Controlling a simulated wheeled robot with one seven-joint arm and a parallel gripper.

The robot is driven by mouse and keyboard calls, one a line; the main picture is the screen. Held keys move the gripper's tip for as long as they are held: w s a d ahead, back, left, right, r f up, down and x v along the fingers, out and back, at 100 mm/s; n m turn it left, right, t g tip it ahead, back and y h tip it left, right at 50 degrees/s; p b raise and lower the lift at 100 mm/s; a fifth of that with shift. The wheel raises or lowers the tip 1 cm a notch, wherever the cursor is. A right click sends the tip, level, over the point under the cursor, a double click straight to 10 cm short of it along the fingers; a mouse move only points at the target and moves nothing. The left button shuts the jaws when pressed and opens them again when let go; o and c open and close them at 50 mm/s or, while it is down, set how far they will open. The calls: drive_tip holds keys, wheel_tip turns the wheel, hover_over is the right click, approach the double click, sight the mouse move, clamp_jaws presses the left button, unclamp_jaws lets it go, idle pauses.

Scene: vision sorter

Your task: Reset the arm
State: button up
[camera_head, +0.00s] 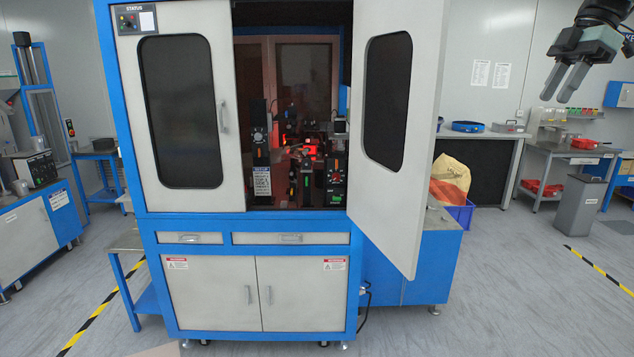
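My gripper (566,84) hangs at the top right of the view, in front of the far wall and well to the right of the cabinet. Its two grey fingers point down and to the left. A narrow gap shows between them and nothing is held there. Part of my dark wrist shows above it and is cut off by the top edge. The blue and white sorter cabinet (245,237) stands in the middle. Its right door (403,185) is swung open towards me and its left door (226,60) is shut. Red-lit equipment (303,150) shows inside.
A blue bin (461,214) with a yellow bag (450,178) stands behind the open door. A grey waste bin (577,207) and a workbench (565,146) are at the right. Another machine (40,225) is at the left. The floor at the right front is clear.

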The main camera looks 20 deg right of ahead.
drive_tip(key=w+a+f+m+g+b, duration=0.1)
drive_tip(key=w+a+f+b, duration=0.15)
drive_tip(key=a+f, duration=0.5)
drive_tip(key=w+a+f+m+b, duration=0.1)
drive_tip(key=w+a+f, duration=0.3)
drive_tip(key=a, duration=0.7)
drive_tip(key=s+a+f+m+h+b, duration=0.1)
drive_tip(key=s+a+f, duration=0.1)
drive_tip(key=a+f, duration=0.4)
drive_tip(key=s+a+f+m+b, duration=0.15)
drive_tip(key=a+f, duration=0.25)
drive_tip(key=a, duration=0.5)
drive_tip(key=s+a+f+g+h+b, duration=0.1)
drive_tip(key=s+a+f+b, duration=0.2)
drive_tip(key=s+a+f, duration=0.8)
drive_tip(key=s+a+f+m+h+b, duration=0.1)
drive_tip(key=s+a+f+m+b, duration=0.1)
drive_tip(key=s+f, duration=0.8)
drive_tip(key=s, duration=0.3)
drive_tip(key=shift+s+a+t+h, duration=0.2)
drive_tip(key=shift+s+t+h, duration=0.1)
drive_tip(key=shift+t, duration=0.1)
